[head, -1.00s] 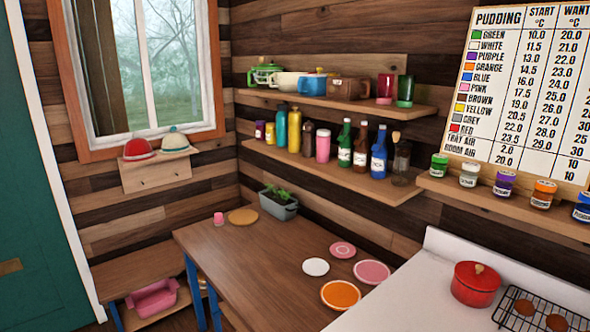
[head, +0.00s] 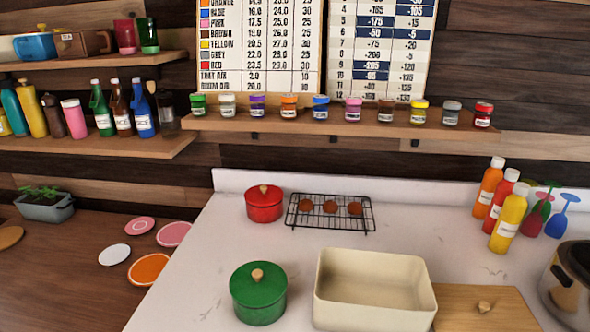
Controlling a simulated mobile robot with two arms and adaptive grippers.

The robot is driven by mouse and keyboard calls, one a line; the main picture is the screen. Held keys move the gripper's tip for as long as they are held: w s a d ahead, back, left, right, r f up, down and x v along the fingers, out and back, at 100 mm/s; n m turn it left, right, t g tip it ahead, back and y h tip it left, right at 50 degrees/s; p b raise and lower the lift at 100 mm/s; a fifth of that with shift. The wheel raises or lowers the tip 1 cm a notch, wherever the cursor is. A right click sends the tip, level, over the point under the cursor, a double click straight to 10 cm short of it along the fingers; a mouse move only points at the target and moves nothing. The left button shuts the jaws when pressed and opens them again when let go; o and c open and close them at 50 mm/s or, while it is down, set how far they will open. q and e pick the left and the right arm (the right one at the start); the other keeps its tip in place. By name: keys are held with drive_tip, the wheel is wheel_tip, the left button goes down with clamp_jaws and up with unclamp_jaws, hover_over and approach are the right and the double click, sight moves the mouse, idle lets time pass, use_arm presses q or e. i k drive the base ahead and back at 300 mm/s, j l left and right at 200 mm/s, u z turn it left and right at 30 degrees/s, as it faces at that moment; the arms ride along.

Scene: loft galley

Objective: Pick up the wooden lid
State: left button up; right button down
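The wooden lid (head: 460,312) is a flat light-brown rectangular board with a small round wooden knob (head: 484,307) on top. It lies on the white counter at the bottom right of the head view, cut off by the lower edge. It is just right of an open cream rectangular box (head: 375,255), which hides none of the knob; I cannot tell whether the two touch. Neither of my grippers is in view.
A green lidded pot (head: 258,300) stands left of the box. A red pot (head: 264,206) and a wire rack (head: 330,226) with brown round items are behind. Sauce bottles (head: 508,224) and a dark-rimmed metal pot (head: 570,285) stand right. Bare counter (head: 450,250) lies behind the lid.

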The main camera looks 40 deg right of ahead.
sight(462, 307)
drive_tip(key=z, duration=1.9)
